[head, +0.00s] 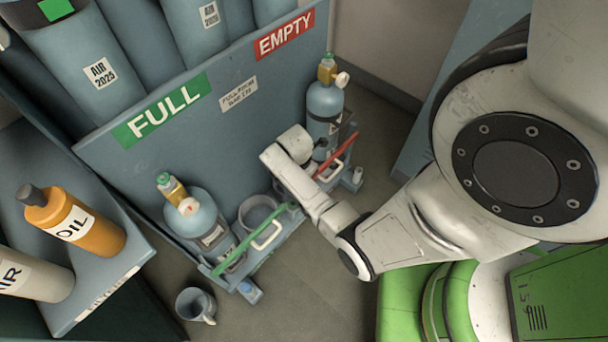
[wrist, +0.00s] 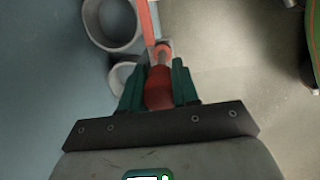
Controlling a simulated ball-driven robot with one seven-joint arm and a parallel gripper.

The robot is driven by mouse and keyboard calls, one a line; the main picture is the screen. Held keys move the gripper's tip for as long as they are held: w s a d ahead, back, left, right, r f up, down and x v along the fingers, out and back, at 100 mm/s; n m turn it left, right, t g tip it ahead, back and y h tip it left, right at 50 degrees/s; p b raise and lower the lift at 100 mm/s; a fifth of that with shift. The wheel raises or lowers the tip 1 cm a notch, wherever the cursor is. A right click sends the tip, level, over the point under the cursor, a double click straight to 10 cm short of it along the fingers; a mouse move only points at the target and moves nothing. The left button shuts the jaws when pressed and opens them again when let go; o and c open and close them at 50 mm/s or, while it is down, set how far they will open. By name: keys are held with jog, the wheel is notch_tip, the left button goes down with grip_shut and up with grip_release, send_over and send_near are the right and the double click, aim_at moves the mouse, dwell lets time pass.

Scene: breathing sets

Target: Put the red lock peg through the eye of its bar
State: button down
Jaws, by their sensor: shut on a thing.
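In the wrist view, my gripper (wrist: 158,84) is shut on the red lock peg (wrist: 159,97), with one dark green finger on either side of it. The red bar (wrist: 148,22) runs up the picture just beyond the peg. A paler red end piece (wrist: 161,51) lies at the bar's near end, close to the peg's tip. I cannot tell whether the tip is in the eye. In the head view, the red bar (head: 338,156) crosses in front of the rear cylinder. My arm hides the peg, the eye and my fingers there.
A blue-grey cylinder (head: 323,108) stands behind the red bar. Another cylinder (head: 192,219) stands behind a green bar (head: 240,252), with an empty ring holder (head: 258,212) between. A mug (head: 196,304) stands on the floor. Open floor (head: 320,290) lies in front of the rack.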

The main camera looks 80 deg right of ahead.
jog(key=c, duration=0.8)
grip_release()
jog(key=shift+o, duration=0.2)
jog(key=shift+r, duration=0.1)
notch_tip(320, 180, up, 10)
jog(key=a+p, duration=0.1)
jog(key=p, duration=0.3)
jog(key=shift+w+a+r, duration=0.25)
jog(key=shift+w, duration=0.2)
